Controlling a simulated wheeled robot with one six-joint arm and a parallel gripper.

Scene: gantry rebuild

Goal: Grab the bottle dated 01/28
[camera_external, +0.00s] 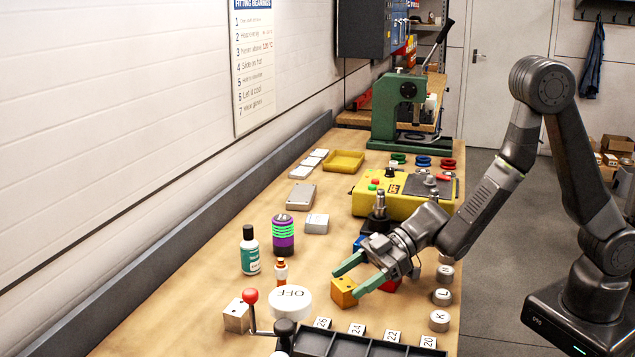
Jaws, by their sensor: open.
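A white bottle (250,258) with a black cap and a teal label stands upright on the left part of the bench. Any date on its label is too small to read. A smaller white and orange bottle-like item (281,271) stands to its right. My gripper (346,282) is open, its green fingers pointing left and down. An orange block (343,292) sits at the fingertips; whether they touch it I cannot tell. The bottle is left of the gripper, apart from it.
A purple-and-green cylinder (283,236) and a white OFF disc (290,301) stand near the bottles. A red-knobbed lever (250,297) rises in front. A dark divided tray (352,345) lies at the near edge. A yellow control box (390,200) stands behind my gripper.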

